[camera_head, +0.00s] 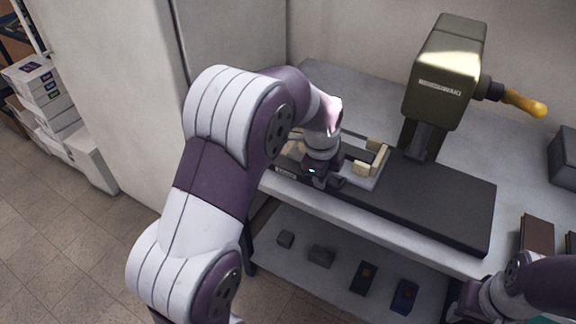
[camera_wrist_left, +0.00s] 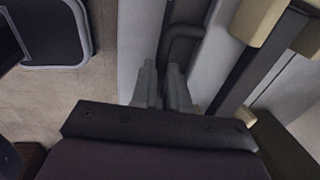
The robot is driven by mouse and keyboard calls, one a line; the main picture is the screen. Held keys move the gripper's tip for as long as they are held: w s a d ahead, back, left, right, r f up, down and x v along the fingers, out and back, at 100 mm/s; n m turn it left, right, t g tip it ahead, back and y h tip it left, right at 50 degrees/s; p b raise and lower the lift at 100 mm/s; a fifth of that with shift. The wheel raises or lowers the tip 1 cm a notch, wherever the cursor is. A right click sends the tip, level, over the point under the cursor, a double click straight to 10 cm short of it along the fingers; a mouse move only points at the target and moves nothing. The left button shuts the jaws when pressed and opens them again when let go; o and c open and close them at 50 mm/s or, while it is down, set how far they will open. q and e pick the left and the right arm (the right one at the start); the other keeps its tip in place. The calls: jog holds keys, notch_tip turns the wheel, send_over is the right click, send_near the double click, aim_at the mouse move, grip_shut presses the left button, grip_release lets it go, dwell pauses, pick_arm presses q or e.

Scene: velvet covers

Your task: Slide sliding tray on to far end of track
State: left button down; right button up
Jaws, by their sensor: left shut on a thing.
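The sliding tray (camera_head: 367,181) is a light metal plate with pale wooden guide blocks. It sits on the left part of the dark flat track (camera_head: 440,205) of the press, left of the press head. My left gripper (camera_head: 322,182) reaches down at the tray's front edge. In the left wrist view, its grey fingers (camera_wrist_left: 162,88) are shut on the dark bent handle (camera_wrist_left: 185,38) beside the tray (camera_wrist_left: 214,60). My arm hides part of the tray. My right gripper (camera_head: 468,303) is at the lower right, partly visible; its jaws are unclear.
The olive press head (camera_head: 445,75) with a yellow-handled lever (camera_head: 525,103) stands behind the track. A brown book cover (camera_head: 537,236) lies on the table at right. Several small blocks lie on the lower shelf (camera_head: 300,275). The right part of the track is clear.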

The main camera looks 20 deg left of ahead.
aim_at(416, 223)
pick_arm(q)
jog(key=d+p, duration=0.2)
jog(key=d, duration=0.5)
jog(key=s+d+p, duration=0.1)
jog(key=d, duration=0.7)
jog(key=d+p, duration=0.2)
jog(key=d, duration=0.5)
jog(key=shift+s+d+p, duration=0.2)
jog(key=shift+s+p, duration=0.1)
jog(key=shift+s, duration=0.1)
jog(key=shift+d, duration=0.1)
jog(key=c, duration=1.3)
grip_release()
jog(key=shift+o, duration=0.9)
jog(key=shift+d, duration=0.2)
jog(key=shift+a+r, duration=0.1)
notch_tip(416, 223, up, 12)
jog(key=s, duration=0.2)
jog(key=shift+s+r+p, duration=0.15)
jog(key=shift+p, duration=0.15)
